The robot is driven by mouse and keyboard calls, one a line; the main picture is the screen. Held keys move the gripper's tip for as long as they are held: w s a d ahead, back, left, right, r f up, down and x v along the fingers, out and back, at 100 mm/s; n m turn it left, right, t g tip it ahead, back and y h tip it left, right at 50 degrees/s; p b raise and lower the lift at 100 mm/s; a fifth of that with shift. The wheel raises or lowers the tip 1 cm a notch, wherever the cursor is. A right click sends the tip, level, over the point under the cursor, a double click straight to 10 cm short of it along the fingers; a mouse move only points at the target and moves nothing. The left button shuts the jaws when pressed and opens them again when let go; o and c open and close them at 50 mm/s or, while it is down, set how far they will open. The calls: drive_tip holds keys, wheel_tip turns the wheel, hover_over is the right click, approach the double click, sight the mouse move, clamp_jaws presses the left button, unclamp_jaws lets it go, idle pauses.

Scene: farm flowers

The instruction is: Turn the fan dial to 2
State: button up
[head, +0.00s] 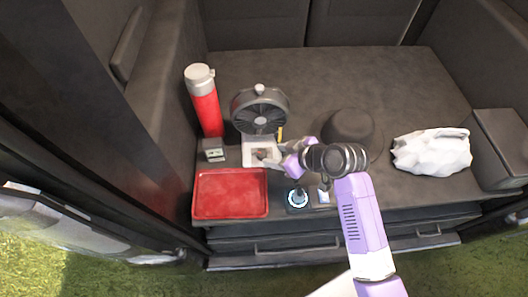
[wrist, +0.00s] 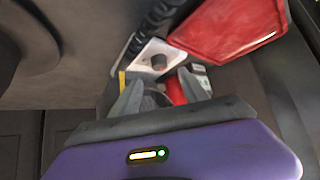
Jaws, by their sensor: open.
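The fan has a dark round head (head: 260,110) and a white base (head: 250,146), and stands upright on the dark seat. The base also shows in the wrist view (wrist: 148,50), with a small grey dial (wrist: 158,62) raised on it. The dial's setting cannot be read. My gripper (head: 267,152) is at the right front of the base in the head view and partly covers it. In the wrist view my gripper (wrist: 158,92) is open, its two fingers apart and pointing toward the base. The dial looks just beyond the fingertips; contact cannot be made out.
A red bottle (head: 206,110) stands left of the fan, with a small grey item (head: 214,150) in front of it. A red tray (head: 230,194) lies in front. A dark hat (head: 350,128) and white cloth (head: 431,151) lie to the right.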

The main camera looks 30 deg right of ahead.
sight(262, 154)
drive_tip(key=x, duration=0.7)
drive_tip(key=shift+d+r, duration=0.1)
drive_tip(key=shift+c, duration=0.2)
clamp_jaws()
